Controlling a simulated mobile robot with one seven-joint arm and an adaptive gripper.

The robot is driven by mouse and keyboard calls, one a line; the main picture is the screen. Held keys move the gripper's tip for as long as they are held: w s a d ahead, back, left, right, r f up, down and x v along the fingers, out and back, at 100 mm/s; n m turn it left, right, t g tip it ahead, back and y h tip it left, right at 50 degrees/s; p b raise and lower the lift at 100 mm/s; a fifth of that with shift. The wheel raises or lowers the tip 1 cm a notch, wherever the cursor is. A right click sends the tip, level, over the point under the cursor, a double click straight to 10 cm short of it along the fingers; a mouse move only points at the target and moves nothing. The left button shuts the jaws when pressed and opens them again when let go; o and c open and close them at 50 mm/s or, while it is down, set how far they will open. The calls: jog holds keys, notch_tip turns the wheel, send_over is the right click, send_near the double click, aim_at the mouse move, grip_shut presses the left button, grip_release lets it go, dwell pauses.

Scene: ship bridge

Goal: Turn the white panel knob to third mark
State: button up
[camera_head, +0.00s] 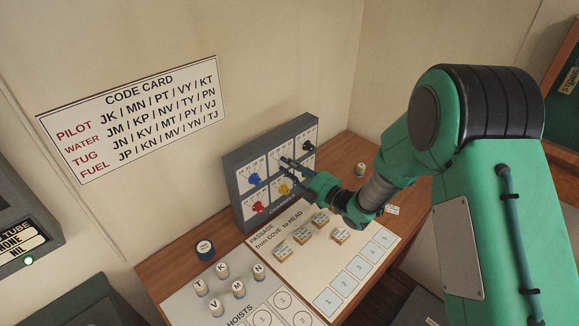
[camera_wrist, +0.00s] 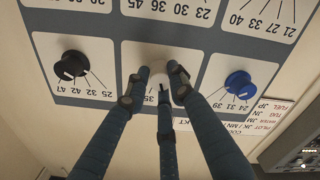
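The white knob (camera_wrist: 158,68) sits on the grey panel between my fingertips in the wrist view, where the panel appears upside down. My gripper (camera_wrist: 158,86) has its dark fingers spread around the knob, on both sides and below it in the picture. Whether they touch or grip it is not clear. The knob's pointer is hidden, and of its marks only a 35 shows partly. In the head view my gripper (camera_head: 285,168) reaches the panel's (camera_head: 234,176) upper middle field and hides the white knob.
A black knob (camera_wrist: 70,66) and a blue knob (camera_wrist: 238,83) flank the white one in the wrist view. Red (camera_head: 257,207) and yellow (camera_head: 284,190) knobs sit in the lower row. Lettered pegs, tiles and cards cover the desk before the panel. A code card (camera_head: 135,115) hangs on the wall.

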grip_shut()
jog(key=shift+f, duration=0.1)
dwell(0.4)
jog(key=shift+m, duration=0.5)
jog(key=shift+s+f+m+p, duration=0.1)
jog(key=shift+m+p, duration=0.55)
jog(key=shift+m, duration=2.85)
jog(key=o, duration=0.7)
grip_release()
